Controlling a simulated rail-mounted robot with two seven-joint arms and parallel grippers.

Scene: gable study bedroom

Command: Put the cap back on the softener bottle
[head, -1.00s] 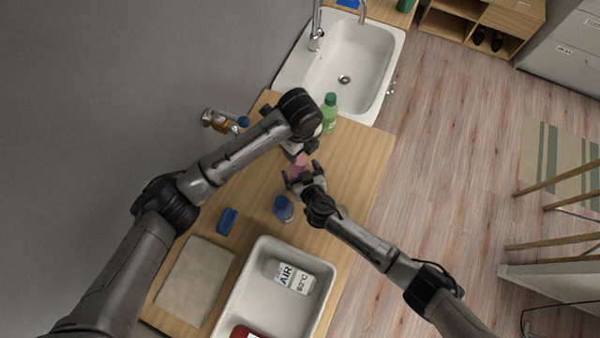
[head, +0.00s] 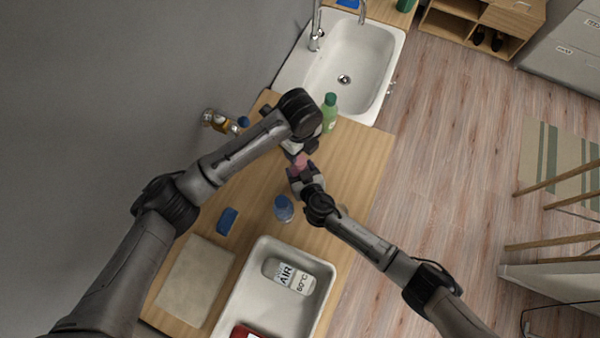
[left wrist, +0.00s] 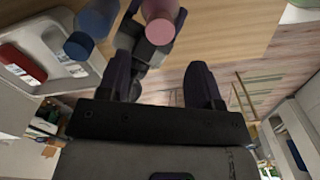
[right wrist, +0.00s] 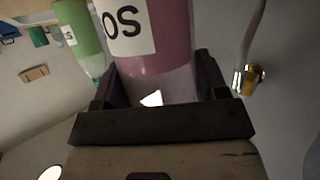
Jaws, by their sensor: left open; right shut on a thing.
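A pink bottle (head: 300,161), which I take to be the softener bottle, stands between my two grippers over the counter. My right gripper (head: 297,172) is shut around it. In the right wrist view the bottle (right wrist: 165,60) fills the space between the fingers, with a white label partly reading "OS". In the left wrist view its round pink top (left wrist: 160,28) shows end-on; I cannot tell whether that is a cap. My left gripper (head: 300,149) is open beside the bottle, and its jaws (left wrist: 160,82) look empty in its own view. No separate loose cap can be made out.
On the wooden counter (head: 360,170) are a blue bottle (head: 283,210), a green bottle (head: 329,112), a blue block (head: 227,221) and a beige cloth (head: 195,282). The sink (head: 350,60) lies beyond. An amber bottle (head: 212,119) is near the wall.

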